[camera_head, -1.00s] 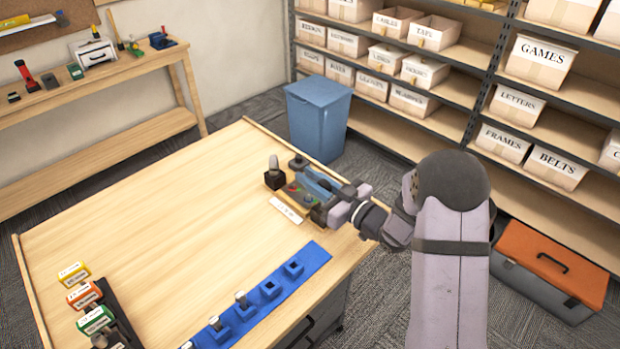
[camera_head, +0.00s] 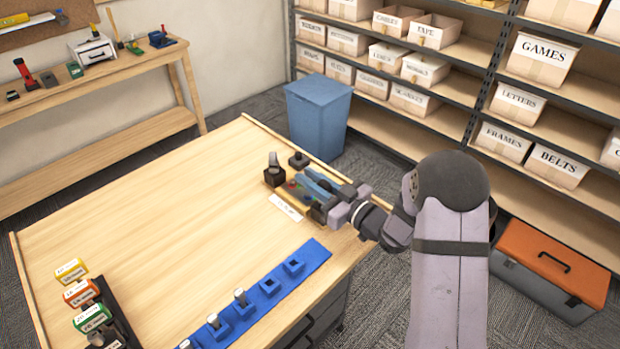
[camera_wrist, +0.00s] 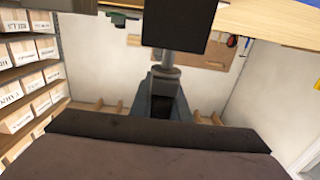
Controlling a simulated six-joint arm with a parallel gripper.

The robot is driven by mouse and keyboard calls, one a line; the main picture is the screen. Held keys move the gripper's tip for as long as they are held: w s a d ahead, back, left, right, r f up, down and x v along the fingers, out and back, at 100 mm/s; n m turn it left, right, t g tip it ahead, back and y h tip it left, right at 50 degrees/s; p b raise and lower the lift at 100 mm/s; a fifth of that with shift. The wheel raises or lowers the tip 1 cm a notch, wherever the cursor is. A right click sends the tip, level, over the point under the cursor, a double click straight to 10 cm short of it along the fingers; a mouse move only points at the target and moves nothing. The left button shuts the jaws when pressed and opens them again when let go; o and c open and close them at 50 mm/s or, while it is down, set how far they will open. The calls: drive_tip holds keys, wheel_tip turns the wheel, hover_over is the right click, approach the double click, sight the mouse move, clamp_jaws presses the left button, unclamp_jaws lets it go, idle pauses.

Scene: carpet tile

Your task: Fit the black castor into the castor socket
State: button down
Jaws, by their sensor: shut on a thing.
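My gripper (camera_head: 308,171) reaches over the far right of the wooden table. Its jaws are shut on the grey stem (camera_wrist: 168,60) of a black castor (camera_wrist: 175,25), which fills the top middle of the wrist view. In the head view the castor appears as a small dark piece (camera_head: 299,159) at the fingertips. A blue strip (camera_head: 318,253) along the table's front edge carries several raised square sockets. Two sockets toward its right end look empty; others hold grey pegs. I cannot tell which one is the castor socket.
A black block with a grey post (camera_head: 273,172) stands by a board with coloured buttons and a white label (camera_head: 287,207), close to my gripper. Labelled boxes (camera_head: 83,293) stand at the left edge. The table's middle is clear. A blue bin (camera_head: 318,118) stands behind.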

drive_tip(key=shift+f+b, duration=0.5)
drive_tip(key=shift+f, duration=0.1)
drive_tip(key=c, duration=1.6)
unclamp_jaws()
drive_tip(key=b+v, duration=0.2)
drive_tip(key=v, duration=0.4)
drive_tip(key=shift+s+d, duration=0.15)
drive_tip(key=shift+d, duration=0.05)
drive_tip(key=shift+s+d+r, duration=0.15)
drive_tip(key=shift+s+d, duration=0.1)
drive_tip(key=shift+s, duration=0.1)
